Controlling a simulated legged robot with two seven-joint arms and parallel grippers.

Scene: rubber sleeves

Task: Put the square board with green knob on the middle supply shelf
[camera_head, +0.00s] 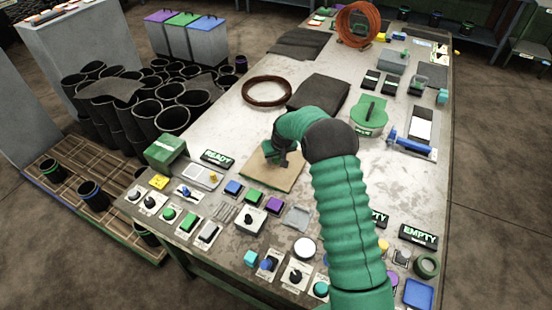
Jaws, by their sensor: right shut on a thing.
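A flat tan square board (288,182) lies on or just above the worktable, near its middle; I cannot tell whether it touches the surface. My right arm comes in from the bottom right, bends over, and its gripper (279,160) points down at the board. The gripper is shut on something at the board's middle. The knob is not clearly seen, as the gripper and wrist cover that spot. Dark shelving (484,36) stands at the top right, beyond the table; I cannot tell which level is the middle one. My left gripper is out of view.
Switches and buttons line the table's (225,140) near edge. A READY sign (217,158) and green box (166,151) stand left of the board. A dark mat (318,92), a brown coil (267,92) and a green device (369,115) lie beyond it. Black sleeves crowd the left floor.

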